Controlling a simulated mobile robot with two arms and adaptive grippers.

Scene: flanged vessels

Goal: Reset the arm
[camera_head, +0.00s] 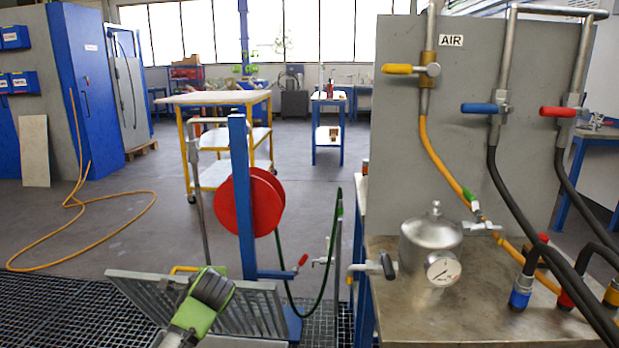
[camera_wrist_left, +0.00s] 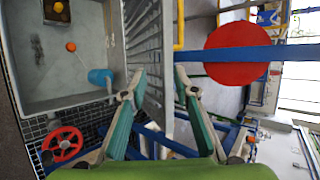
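My left arm, green with a dark grey joint, shows at the bottom left of the head view, in front of a slatted metal panel; I cannot make out its fingers there. In the left wrist view my left gripper (camera_wrist_left: 160,72) has its two fingers apart, with nothing between them. Its green finger pads show, and the slatted panel (camera_wrist_left: 148,30) lies beyond. My right arm and gripper are in neither view. A silver lidded vessel (camera_head: 431,240) with a round gauge (camera_head: 443,270) stands on a metal bench at the right of the head view.
A blue post (camera_head: 241,200) carries a red reel (camera_head: 265,205) with a green hose. A grey panel (camera_head: 470,120) holds valves and hoses at right. The left wrist view shows a grey basin (camera_wrist_left: 60,85) and a red handwheel (camera_wrist_left: 62,145). Open floor lies behind, with an orange hose (camera_head: 95,240).

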